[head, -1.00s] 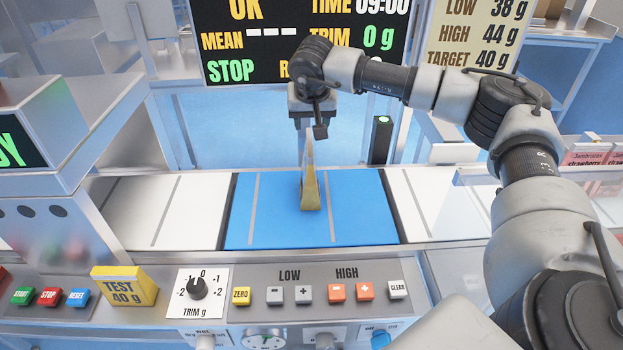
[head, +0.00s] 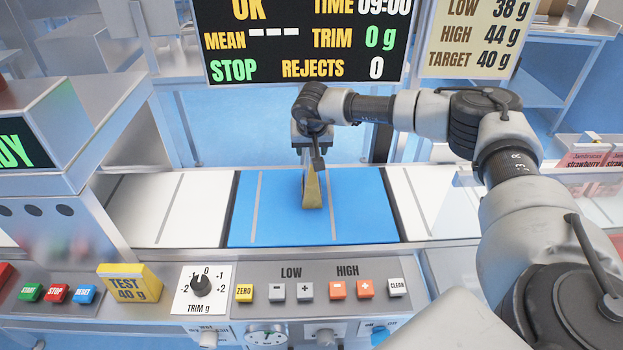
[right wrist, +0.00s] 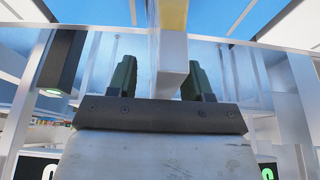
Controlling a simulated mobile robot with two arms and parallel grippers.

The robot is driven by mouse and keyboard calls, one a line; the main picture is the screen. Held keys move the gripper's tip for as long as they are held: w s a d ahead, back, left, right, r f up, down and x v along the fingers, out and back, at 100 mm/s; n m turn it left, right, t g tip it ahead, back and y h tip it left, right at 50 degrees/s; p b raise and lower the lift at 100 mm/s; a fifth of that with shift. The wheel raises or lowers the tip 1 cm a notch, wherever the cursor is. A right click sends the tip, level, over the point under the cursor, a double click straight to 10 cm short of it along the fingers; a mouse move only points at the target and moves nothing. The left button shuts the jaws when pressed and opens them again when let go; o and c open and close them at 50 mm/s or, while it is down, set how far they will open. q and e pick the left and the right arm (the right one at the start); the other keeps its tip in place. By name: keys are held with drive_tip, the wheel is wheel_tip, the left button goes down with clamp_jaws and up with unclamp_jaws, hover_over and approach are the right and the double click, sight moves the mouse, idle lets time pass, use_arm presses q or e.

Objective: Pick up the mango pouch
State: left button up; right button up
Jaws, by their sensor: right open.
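The mango pouch (head: 312,193) is a narrow yellow-tan pouch standing upright on the blue belt section (head: 275,215) in the head view. My right gripper (head: 309,166) points down at its top from above. In the right wrist view, the open fingers of the right gripper (right wrist: 158,68) stand on either side of the pale top of the pouch (right wrist: 172,50), which is nearer the right-hand finger. A gap shows at the left-hand finger. The left gripper is not in view.
A control panel with buttons and a trim knob (head: 201,285) runs along the front. A yellow test block (head: 129,283) sits at left. The display (head: 300,42) hangs behind the belt. White belt sections (head: 190,215) on both sides are empty.

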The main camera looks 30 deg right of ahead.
drive_tip(key=shift+f, duration=0.25)
idle(0.5)
drive_tip(key=shift+c, duration=0.4)
clamp_jaws()
